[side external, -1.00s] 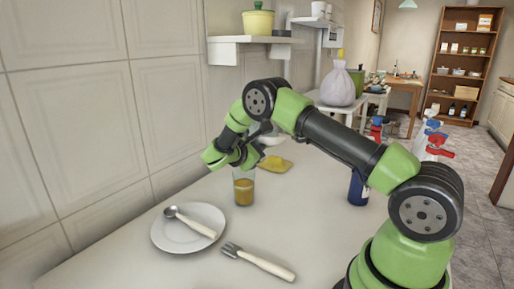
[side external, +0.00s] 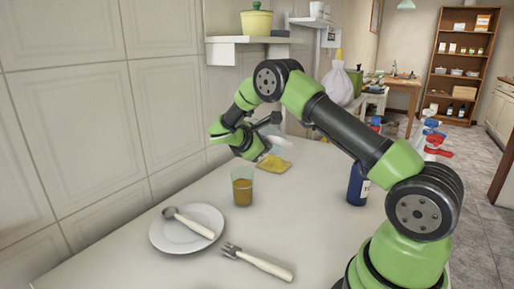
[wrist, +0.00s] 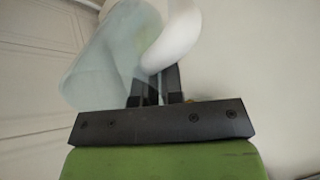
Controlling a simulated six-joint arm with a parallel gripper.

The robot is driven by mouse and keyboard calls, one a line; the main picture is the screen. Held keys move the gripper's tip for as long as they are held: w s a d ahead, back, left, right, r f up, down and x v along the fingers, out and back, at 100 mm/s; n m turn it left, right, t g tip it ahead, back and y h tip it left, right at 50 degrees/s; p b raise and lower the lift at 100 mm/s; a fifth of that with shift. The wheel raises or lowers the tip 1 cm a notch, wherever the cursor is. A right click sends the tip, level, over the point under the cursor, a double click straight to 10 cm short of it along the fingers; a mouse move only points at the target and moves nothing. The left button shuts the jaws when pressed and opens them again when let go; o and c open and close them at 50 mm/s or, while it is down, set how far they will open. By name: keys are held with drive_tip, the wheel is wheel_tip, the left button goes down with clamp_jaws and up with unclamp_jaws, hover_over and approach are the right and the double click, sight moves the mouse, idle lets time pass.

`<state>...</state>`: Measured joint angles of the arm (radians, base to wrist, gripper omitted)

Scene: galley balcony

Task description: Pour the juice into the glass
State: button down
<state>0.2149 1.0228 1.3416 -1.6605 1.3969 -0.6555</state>
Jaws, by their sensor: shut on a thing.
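The glass (side external: 242,188) stands upright on the table, beyond the plate, with orange-brown juice filling most of it. My gripper (side external: 263,140) is above and beyond the glass, apart from it. It is shut on the white handle of a pale, see-through jug (side external: 276,133), partly hidden by my arm in the side view. In the wrist view my gripper (wrist: 157,82) has its fingers on the curved white handle, and the tilted jug (wrist: 105,62) fills the upper left. I cannot tell whether any juice is in the jug.
A white plate (side external: 168,236) with a spoon lies in front of the glass, and a fork (side external: 258,262) beside it. A yellow cloth-like item (side external: 273,164) lies behind. A dark blue bottle (side external: 357,186) stands right, near my arm. The tiled wall borders the left.

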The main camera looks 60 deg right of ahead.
drive_tip(key=shift+s+r+y, duration=0.1)
drive_tip(key=shift+r+y, duration=0.35)
drive_tip(key=shift+y, duration=0.45)
drive_tip(key=shift+r+t+y, duration=0.2)
drive_tip(key=shift+t+y, duration=0.2)
drive_tip(key=shift+y, duration=0.2)
drive_tip(key=w+r+y, duration=0.1)
drive_tip(key=w+a+r+t+y, duration=0.1)
drive_tip(key=y, duration=0.1)
drive_tip(key=shift+r+n, duration=0.1)
drive_tip(key=shift+n, duration=0.2)
drive_tip(key=y, duration=0.3)
drive_tip(key=shift+r, duration=0.15)
drive_tip(key=y, duration=0.3)
drive_tip(key=shift+a+r, duration=0.1)
drive_tip(key=shift+a, duration=0.2)
drive_tip(key=shift+r, duration=0.15)
